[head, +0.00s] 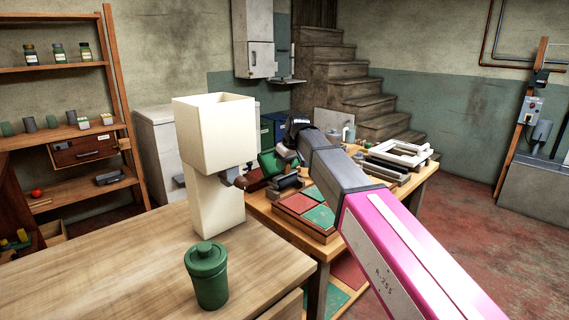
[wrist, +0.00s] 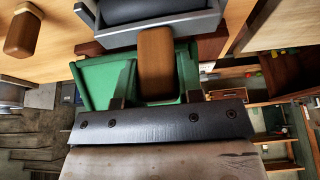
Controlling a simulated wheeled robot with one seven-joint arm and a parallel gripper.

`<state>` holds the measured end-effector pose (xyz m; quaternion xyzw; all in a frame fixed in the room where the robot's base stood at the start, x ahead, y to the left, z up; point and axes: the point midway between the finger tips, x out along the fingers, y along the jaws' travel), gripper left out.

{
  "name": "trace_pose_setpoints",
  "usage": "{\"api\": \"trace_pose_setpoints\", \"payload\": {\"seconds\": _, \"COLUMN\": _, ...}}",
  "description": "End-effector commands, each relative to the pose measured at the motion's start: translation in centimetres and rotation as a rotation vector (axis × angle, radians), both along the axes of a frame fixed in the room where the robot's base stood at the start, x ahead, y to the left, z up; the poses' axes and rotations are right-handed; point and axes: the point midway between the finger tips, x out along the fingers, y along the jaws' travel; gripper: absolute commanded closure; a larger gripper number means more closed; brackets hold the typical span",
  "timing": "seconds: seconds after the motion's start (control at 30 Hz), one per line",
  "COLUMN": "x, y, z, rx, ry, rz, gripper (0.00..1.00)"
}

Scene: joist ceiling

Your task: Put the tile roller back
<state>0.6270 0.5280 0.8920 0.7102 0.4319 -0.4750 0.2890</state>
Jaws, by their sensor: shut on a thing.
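My gripper (wrist: 156,98) shows in the wrist view with its two dark fingers on either side of a rounded wooden handle (wrist: 155,62). I take this to be the tile roller's handle, and it leads to a grey frame with a dark part inside (wrist: 150,30). In the head view my gripper (head: 285,152) is at the end of the arm over the cluttered bench, beside green and brown pieces.
A tall cream box-topped stand (head: 215,160) and a green lidded jar (head: 207,275) stand on the near wooden table (head: 120,265). The bench (head: 405,185) behind holds red and green tiles (head: 305,212) and a white frame (head: 400,152). Another wooden handle (wrist: 22,32) lies nearby. Shelves stand left.

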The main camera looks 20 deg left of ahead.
Motion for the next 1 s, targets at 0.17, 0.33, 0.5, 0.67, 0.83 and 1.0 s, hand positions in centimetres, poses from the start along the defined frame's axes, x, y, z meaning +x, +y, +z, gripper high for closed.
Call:
{"api": "trace_pose_setpoints", "payload": {"seconds": 0.17, "x": 0.0, "y": 0.0, "z": 0.0, "rx": 0.000, "ry": 0.000, "rz": 0.000, "gripper": 0.41}}
{"api": "trace_pose_setpoints", "payload": {"seconds": 0.33, "x": 0.0, "y": 0.0, "z": 0.0, "rx": 0.000, "ry": 0.000, "rz": 0.000, "gripper": 0.41}}
{"api": "trace_pose_setpoints", "payload": {"seconds": 0.5, "x": 0.0, "y": 0.0, "z": 0.8, "rx": 0.000, "ry": 0.000, "rz": 0.000, "gripper": 0.41}}
{"api": "trace_pose_setpoints", "payload": {"seconds": 0.67, "x": -0.3, "y": -0.6, "z": 3.0, "rx": 0.001, "ry": -0.002, "rz": 0.000, "gripper": 0.41}}
{"api": "trace_pose_setpoints", "payload": {"seconds": 0.83, "x": -1.0, "y": -1.7, "z": 6.0, "rx": 0.000, "ry": -0.001, "rz": 0.000, "gripper": 0.41}}
{"api": "trace_pose_setpoints", "payload": {"seconds": 1.0, "x": -1.5, "y": -2.8, "z": 8.9, "rx": 0.001, "ry": -0.002, "rz": 0.000, "gripper": 0.41}}
